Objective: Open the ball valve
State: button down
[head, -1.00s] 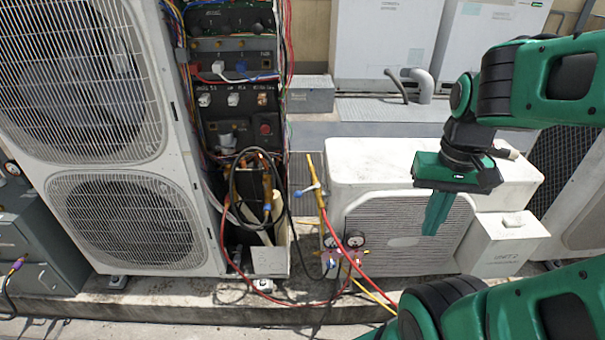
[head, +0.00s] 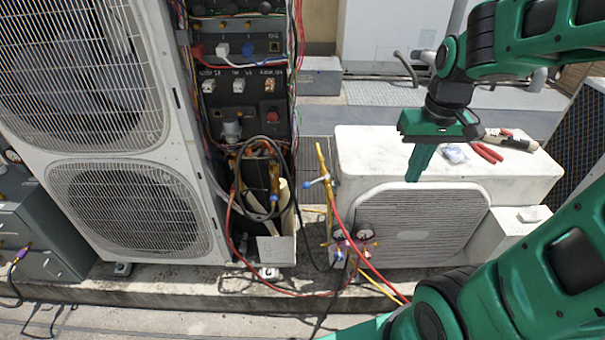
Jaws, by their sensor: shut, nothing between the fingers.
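A ball valve with a pale blue lever (head: 317,181) sits on an upright brass-yellow pipe between the tall open condenser and the small white condenser. The lever points out sideways across the pipe.
A manifold gauge set (head: 351,238) with red and yellow hoses hangs below the valve. The small white condenser (head: 390,150) bears red-handled pliers (head: 487,152) and other items on top. The tall condenser (head: 125,205) and loose hoses stand left.

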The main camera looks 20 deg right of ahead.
jog(key=w+a+f+n+t+y, duration=0.1)
jog(key=w+a+f+n, duration=0.15)
jog(key=w+a, duration=0.5)
jog(key=w+a+f+n+t, duration=0.1)
jog(key=w+a+f+n, duration=0.2)
jog(key=w, duration=0.7)
jog(key=w+a+f+n+y, duration=0.1)
jog(key=w+a+n, duration=0.2)
jog(key=w+a, duration=0.45)
notch_tip(320, 180, down, 11)
jog(key=shift+w+d, duration=0.4)
jog(key=shift+d, duration=0.05)
jog(key=shift+a, duration=0.2)
